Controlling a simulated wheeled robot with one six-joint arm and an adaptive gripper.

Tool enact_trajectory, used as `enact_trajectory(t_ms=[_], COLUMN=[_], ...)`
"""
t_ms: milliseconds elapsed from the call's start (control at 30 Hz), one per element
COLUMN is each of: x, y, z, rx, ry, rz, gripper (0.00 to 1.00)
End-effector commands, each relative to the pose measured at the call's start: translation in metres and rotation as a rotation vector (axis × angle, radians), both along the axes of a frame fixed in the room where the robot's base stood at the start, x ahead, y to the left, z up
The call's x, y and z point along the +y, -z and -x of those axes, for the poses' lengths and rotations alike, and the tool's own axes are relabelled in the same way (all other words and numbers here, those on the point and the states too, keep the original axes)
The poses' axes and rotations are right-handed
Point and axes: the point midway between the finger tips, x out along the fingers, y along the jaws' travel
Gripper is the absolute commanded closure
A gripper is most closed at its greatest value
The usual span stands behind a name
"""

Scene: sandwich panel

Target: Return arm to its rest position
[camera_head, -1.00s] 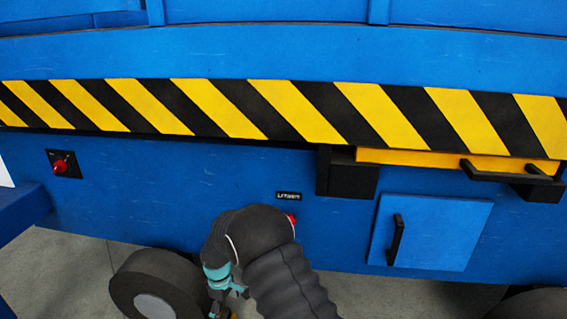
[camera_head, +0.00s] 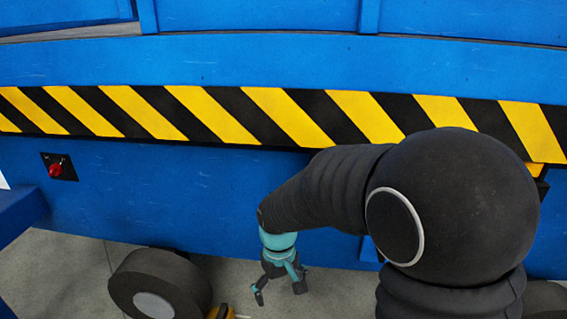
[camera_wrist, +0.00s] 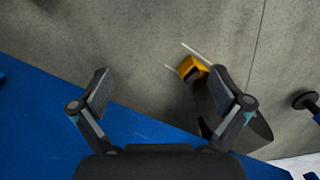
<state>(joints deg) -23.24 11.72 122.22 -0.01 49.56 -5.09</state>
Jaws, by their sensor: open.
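My gripper (camera_head: 279,292) hangs below my black-sleeved arm in the head view, in front of the blue machine's lower side. Its fingers are spread and nothing is between them. In the wrist view my gripper (camera_wrist: 165,100) also shows open, with the grey floor and the blue machine side (camera_wrist: 140,125) beyond the fingers. My arm covers the right part of the blue panel (camera_head: 150,190) in the head view, including most of the small door there.
A red knob (camera_head: 56,170) sits on the panel at left. A dark wheel (camera_head: 160,283) stands below it, with a yellow object (camera_head: 220,313) beside it. The yellow object shows in the wrist view (camera_wrist: 192,68) on the floor. A striped band (camera_head: 240,114) crosses the machine.

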Motion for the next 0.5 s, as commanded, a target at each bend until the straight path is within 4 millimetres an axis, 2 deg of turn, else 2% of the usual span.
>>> enact_trajectory(t_ms=[33,100,500], x=[-0.011,-0.025,-0.095], y=[-0.02,-0.038,-0.127], z=[0.007,0.018,0.083], rx=[-0.02,-0.042,-0.197], ry=[0.031,0.072,0.269], rz=[-0.007,-0.016,-0.068], gripper=[0.0,0.0,0.0])
